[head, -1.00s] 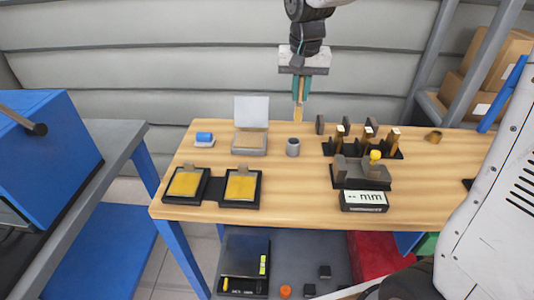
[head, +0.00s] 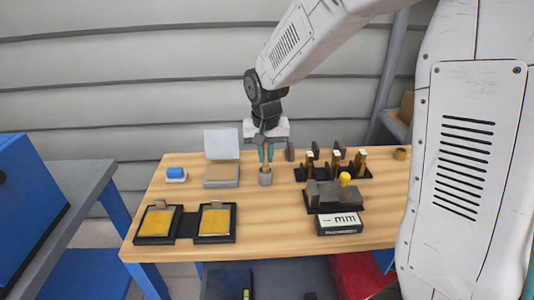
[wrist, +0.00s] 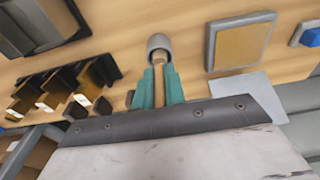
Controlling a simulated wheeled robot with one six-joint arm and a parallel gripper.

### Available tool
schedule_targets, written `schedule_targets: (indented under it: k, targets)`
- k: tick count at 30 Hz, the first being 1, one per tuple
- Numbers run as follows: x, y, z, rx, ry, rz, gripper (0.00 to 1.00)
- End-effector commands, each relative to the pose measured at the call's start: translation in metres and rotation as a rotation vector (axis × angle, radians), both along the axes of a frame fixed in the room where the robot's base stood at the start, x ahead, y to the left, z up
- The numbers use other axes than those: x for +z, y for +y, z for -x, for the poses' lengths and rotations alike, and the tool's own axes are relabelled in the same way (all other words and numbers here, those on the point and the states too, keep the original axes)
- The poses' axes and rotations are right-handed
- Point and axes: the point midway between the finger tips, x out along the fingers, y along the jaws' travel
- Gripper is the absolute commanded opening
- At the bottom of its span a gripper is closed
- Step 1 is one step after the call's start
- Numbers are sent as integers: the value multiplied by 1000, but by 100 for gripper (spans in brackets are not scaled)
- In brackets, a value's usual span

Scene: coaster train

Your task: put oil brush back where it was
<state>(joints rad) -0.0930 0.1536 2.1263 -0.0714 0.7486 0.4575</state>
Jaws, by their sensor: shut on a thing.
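The oil brush (wrist: 160,68) is a thin light wooden stick held between the teal fingers of my gripper (wrist: 160,80). In the head view my gripper (head: 266,158) is shut on it, right above a small grey cup (head: 265,179). The cup also shows in the wrist view (wrist: 158,42), just past the fingertips. The brush's lower end reaches the cup's mouth and seems to be inside it. How deep it sits is hidden.
Left of the cup is a box with a raised lid (head: 222,184). Right of it are a black rack with wooden-handled tools (head: 322,174) and a dark fixture with a yellow knob (head: 345,179). Two yellow pads (head: 214,222) lie front left. Bare wood lies in front of the cup.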

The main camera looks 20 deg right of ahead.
Motion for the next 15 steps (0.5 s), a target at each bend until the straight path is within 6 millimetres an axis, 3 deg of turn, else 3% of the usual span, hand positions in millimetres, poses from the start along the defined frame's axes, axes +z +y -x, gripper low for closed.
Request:
schedule_targets:
  k: [2, 3, 5, 6, 15]
  targets:
    - [-2, 0, 0, 0, 1, 0, 0]
    - [-3, 0, 0, 0, 1, 0, 15]
    - [-3, 0, 0, 0, 0, 0, 32]
    - [-2, 0, 0, 0, 0, 0, 34]
    - [0, 0, 0, 1, -1, 0, 34]
